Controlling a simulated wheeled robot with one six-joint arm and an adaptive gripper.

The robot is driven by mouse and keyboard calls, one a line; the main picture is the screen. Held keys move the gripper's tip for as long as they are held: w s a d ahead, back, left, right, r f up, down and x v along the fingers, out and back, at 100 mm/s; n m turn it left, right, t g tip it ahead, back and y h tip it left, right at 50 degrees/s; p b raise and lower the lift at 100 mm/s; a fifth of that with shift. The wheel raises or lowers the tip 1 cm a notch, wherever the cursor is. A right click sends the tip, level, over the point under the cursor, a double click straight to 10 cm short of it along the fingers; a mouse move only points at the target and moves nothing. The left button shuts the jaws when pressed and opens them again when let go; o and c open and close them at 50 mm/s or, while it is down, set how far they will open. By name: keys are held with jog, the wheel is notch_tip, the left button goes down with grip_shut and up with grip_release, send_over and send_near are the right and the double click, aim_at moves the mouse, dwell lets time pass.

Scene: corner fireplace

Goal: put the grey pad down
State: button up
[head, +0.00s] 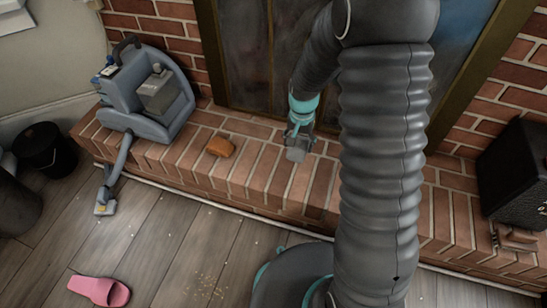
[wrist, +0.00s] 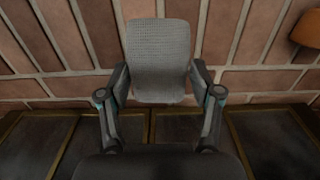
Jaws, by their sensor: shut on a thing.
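The grey pad (head: 296,154) is in my gripper (head: 299,132), over the brick hearth (head: 262,188) in front of the dark fireplace doors. In the wrist view the pad (wrist: 159,45) is a textured grey block with rounded corners. The two fingers of my gripper (wrist: 160,93) are at its left and right sides, shut on it. The brick surface lies behind the pad there. I cannot tell whether the pad touches the bricks or hangs just above them.
An orange-brown block (head: 220,146) lies on the hearth to the left. A grey-blue cleaning machine (head: 148,90) stands farther left. A black speaker-like box (head: 516,172) is at the right. A pink slipper (head: 99,291) is on the floor. Bricks between the pad and the orange-brown block look clear.

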jog(key=w+a+f, duration=0.1)
jog(key=a, duration=0.1)
jog(key=a+f, duration=0.2)
jog(key=a, duration=0.1)
jog(key=w+a+f, duration=0.1)
jog(key=a+f, duration=0.1)
jog(key=shift+w+a, duration=0.35)
jog(key=shift+f+b, duration=0.45)
jog(key=shift+f, duration=1.5)
jog(key=shift+f, duration=0.15)
jog(key=o, duration=1.1)
jog(key=shift+o, duration=0.2)
